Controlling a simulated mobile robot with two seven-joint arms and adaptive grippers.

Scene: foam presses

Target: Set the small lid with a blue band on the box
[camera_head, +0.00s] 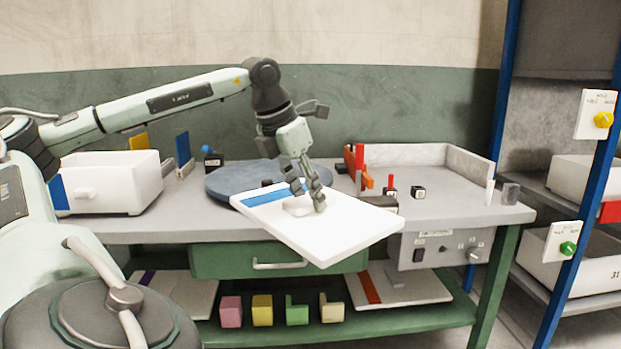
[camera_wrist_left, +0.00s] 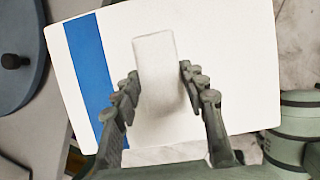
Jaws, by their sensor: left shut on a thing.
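The white lid with a blue band (camera_head: 335,228) is held in the air over the front of the workbench, slightly tilted. Its blue band (camera_wrist_left: 90,75) runs along its left side in the wrist view. My left gripper (camera_head: 307,203) is shut on the lid's white raised handle (camera_wrist_left: 155,70), with one finger on each side of it. A white box (camera_head: 115,195) with a small front grip stands at the left of the bench, apart from the lid. Its inside is hard to make out. My right gripper is not in view.
A round blue-grey turntable (camera_head: 225,182) lies behind the lid. A white corner wall (camera_head: 400,153), red parts and small dark blocks stand at right.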

